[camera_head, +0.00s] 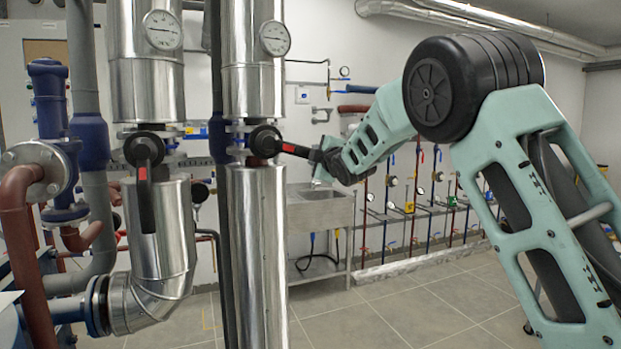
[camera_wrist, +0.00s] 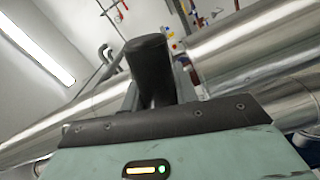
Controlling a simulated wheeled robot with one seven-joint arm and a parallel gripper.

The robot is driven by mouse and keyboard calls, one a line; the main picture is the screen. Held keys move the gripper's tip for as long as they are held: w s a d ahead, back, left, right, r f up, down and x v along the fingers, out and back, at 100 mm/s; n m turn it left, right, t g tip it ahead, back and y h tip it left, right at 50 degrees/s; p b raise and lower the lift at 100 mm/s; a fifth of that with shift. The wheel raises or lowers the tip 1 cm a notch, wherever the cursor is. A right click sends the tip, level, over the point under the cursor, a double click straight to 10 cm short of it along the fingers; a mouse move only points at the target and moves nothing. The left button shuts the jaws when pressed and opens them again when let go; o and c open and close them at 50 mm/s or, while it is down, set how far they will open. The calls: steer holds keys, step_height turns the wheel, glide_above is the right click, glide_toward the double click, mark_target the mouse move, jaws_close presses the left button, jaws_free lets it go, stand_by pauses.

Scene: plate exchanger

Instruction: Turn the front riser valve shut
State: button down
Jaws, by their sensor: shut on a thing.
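The valve on the right-hand silver riser has a black hub (camera_head: 264,141) and a red and black lever (camera_head: 294,149). The lever sticks out to the right, tilted slightly down, across the pipe's line. My gripper (camera_head: 322,157) is shut on the lever's outer end, right of the riser. In the wrist view the lever's dark end (camera_wrist: 149,62) stands between the fingers, which it partly hides. A second valve (camera_head: 144,150) on the left-hand riser has its red and black lever (camera_head: 145,196) hanging straight down along the pipe. I cannot tell from the pictures which riser is named front.
Round gauges (camera_head: 162,30) sit above both valves. A dark thin pipe (camera_head: 218,190) runs between the risers. Red-brown pipes (camera_head: 20,240) and a blue fitting stand at the left. A steel sink (camera_head: 318,208) is behind my gripper. The tiled floor (camera_head: 400,315) is open at centre right.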

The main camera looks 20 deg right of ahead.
steer(key=shift+d+r+n+b, duration=0.2)
steer(key=shift+r+n+b, duration=0.25)
steer(key=shift+r+n, duration=0.55)
steer(key=shift+d+r+n+b, duration=0.15)
steer(key=shift+r+n+b, duration=0.4)
steer(key=shift+r, duration=0.7)
steer(key=c, duration=1.1)
jaws_free()
steer(key=shift+f, duration=0.1)
steer(key=shift+a, duration=0.1)
steer(key=shift+s+f, duration=0.15)
steer(key=shift+s, duration=0.25)
steer(key=s+b, duration=0.7)
steer(key=s, duration=0.9)
steer(key=shift+s+b, duration=0.3)
steer(key=shift+b, duration=0.1)
